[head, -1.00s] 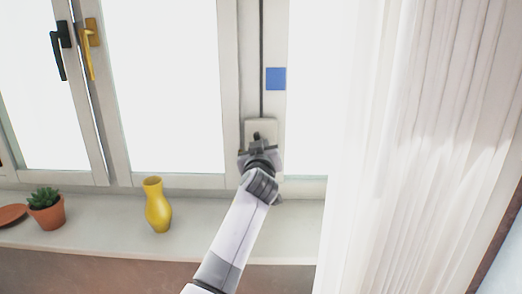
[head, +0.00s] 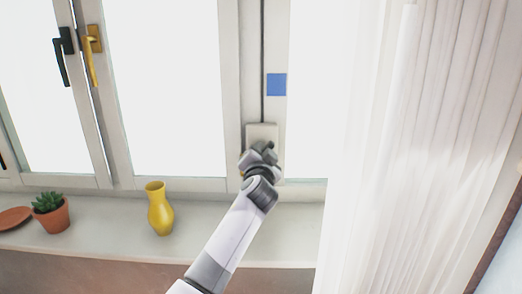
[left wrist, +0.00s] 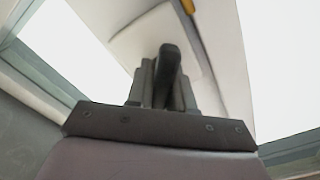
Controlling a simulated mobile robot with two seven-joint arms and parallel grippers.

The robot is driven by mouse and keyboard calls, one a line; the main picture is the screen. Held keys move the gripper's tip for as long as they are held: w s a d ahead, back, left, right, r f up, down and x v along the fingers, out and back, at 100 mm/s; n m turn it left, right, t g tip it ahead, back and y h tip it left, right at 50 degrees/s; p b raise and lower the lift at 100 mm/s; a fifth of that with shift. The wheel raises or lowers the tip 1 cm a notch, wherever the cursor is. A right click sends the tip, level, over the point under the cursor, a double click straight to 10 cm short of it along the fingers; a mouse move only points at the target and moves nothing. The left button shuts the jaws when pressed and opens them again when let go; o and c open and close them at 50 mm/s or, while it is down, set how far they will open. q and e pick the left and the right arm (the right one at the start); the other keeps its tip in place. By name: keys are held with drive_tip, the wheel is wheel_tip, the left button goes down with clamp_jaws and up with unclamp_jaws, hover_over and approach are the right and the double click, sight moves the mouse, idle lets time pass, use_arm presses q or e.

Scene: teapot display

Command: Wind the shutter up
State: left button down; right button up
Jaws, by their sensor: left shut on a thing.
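A pale winder box (head: 262,131) is fixed low on the window post, right of centre in the head view. A thin dark line, perhaps its strap or cord (head: 262,60), runs straight up from it. My left gripper (head: 263,153) is in front of the box and hides its lower part. In the left wrist view, my left gripper (left wrist: 163,90) is shut around a dark rounded crank knob (left wrist: 170,62), with the pale box (left wrist: 150,35) behind it. I cannot make out a shutter in the bright panes. My right gripper is not in view.
A blue square (head: 277,84) is on the post above the box. A yellow vase (head: 160,210), a potted succulent (head: 51,214) and a brown dish (head: 14,219) stand on the sill (head: 110,232). A white curtain (head: 430,150) hangs on the right.

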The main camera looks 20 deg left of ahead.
use_arm(q)
drive_tip(key=m, duration=0.1)
drive_tip(key=m+p, duration=0.1)
drive_tip(key=m, duration=0.1)
drive_tip(key=m+p, duration=0.1)
drive_tip(key=shift+r+m, duration=0.3)
drive_tip(key=m+p, duration=0.1)
drive_tip(key=m, duration=0.2)
drive_tip(key=shift+m+p, duration=0.4)
drive_tip(key=m+p, duration=0.1)
drive_tip(key=m, duration=0.2)
drive_tip(key=shift+p, duration=0.35)
drive_tip(key=shift+m+p, duration=0.55)
drive_tip(key=shift+m, duration=1.05)
drive_tip(key=c, duration=1)
unclamp_jaws()
drive_tip(key=shift+f, duration=0.1)
